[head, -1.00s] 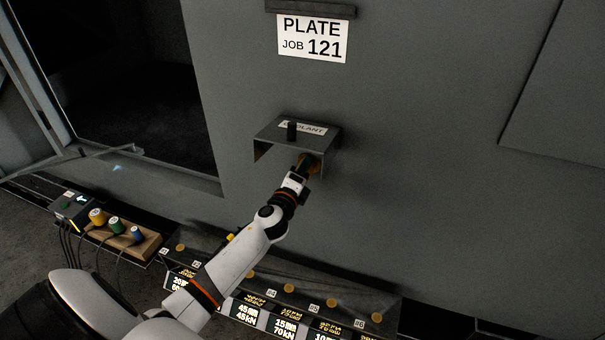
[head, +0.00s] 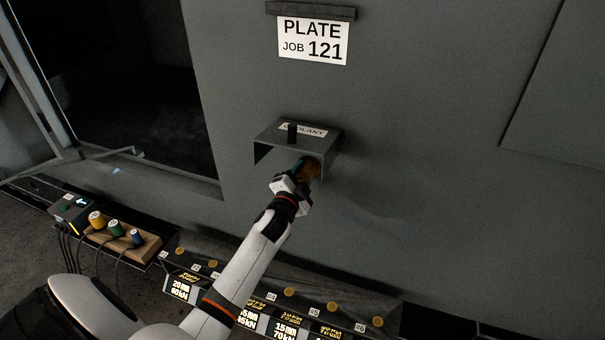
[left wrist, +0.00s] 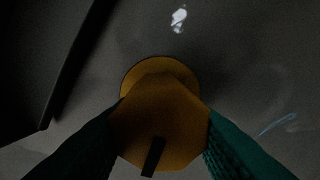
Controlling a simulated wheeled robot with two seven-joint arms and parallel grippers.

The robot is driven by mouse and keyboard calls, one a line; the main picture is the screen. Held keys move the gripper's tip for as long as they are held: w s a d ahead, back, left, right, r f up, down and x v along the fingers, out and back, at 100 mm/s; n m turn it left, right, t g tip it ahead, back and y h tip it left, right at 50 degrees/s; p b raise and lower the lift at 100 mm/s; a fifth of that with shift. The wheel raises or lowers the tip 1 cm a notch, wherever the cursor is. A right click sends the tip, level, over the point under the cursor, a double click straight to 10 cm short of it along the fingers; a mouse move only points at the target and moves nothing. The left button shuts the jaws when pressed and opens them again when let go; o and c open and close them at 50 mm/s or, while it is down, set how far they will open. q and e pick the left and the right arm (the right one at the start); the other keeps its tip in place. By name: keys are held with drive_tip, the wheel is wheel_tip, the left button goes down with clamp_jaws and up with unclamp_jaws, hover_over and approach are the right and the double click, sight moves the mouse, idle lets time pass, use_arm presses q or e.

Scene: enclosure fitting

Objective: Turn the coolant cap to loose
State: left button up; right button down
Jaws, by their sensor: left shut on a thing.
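The coolant cap (left wrist: 160,115) is an orange-yellow, faceted knob with a dark bar mark on its face, low in the left wrist view. A round yellow collar (left wrist: 158,68) shows behind it. In the head view the cap (head: 313,170) is partly hidden by my gripper, under a grey hood (head: 325,150) labelled as coolant. My left gripper (head: 300,173) reaches up under the hood, and its green fingers are shut on the cap from both sides. The dark mark points down and slightly left in the wrist view. My right gripper is not in view.
A PLATE JOB 121 sign (head: 313,40) is on the grey wall above. Below are a wooden block (head: 125,243) with coloured plugs and a sloped panel (head: 350,305) with displays. A dark opening lies left.

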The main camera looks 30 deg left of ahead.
use_arm(q)
drive_tip(key=shift+f+n, duration=0.1)
drive_tip(key=shift+n, duration=1.4)
drive_tip(key=o, duration=1)
drive_tip(key=v, duration=1.2)
drive_tip(key=shift+b, duration=0.3)
drive_tip(key=shift+f, duration=0.1)
